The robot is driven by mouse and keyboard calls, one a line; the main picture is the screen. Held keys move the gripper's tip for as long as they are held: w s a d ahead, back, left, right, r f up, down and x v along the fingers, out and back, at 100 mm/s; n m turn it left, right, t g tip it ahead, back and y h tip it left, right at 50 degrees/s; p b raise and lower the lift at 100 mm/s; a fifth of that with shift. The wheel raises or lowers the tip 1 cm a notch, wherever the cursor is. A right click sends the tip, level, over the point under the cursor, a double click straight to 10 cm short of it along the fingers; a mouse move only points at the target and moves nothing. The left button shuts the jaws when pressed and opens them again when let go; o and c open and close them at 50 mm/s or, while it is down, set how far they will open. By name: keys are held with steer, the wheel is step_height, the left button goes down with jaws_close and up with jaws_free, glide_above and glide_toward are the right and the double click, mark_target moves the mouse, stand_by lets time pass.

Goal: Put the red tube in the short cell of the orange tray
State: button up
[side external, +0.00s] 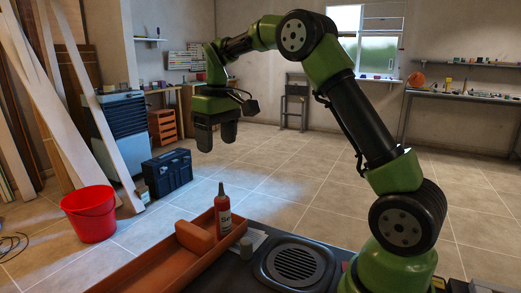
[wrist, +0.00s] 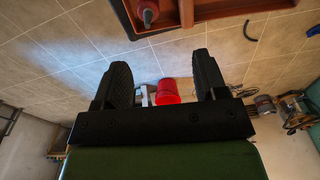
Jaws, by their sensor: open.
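The red tube (side external: 223,209), with a pale label and a narrow tip, stands upright at the far end of the orange tray (side external: 150,272). In the wrist view the tube (wrist: 146,12) shows inside the short cell, left of the tray's divider (wrist: 187,13). The divider (side external: 195,238) also shows in the side view. The tube's base is hidden by the tray wall. My gripper (side external: 216,140) is open and empty, high above and apart from the tube and tray. Its two fingers also show spread in the wrist view (wrist: 164,72).
A round black grille (side external: 296,262) lies on the dark worktop to the right. A red bucket (side external: 91,213) and a dark toolbox (side external: 168,172) are on the floor beyond. The air around my gripper is clear.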

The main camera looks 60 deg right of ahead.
steer(key=s+a+r+m+t, duration=0.1)
steer(key=s+a+r+t, duration=0.2)
steer(key=s+a+r, duration=0.6)
steer(key=s+a+f+m+t+y, duration=0.1)
steer(key=s+a+f, duration=0.1)
steer(key=s, duration=0.4)
steer(key=s+a+f+t+y, duration=0.1)
steer(key=s+f+t, duration=0.1)
steer(key=s, duration=0.5)
steer(key=shift+a+f+m, duration=0.25)
steer(key=shift+a+m, duration=0.15)
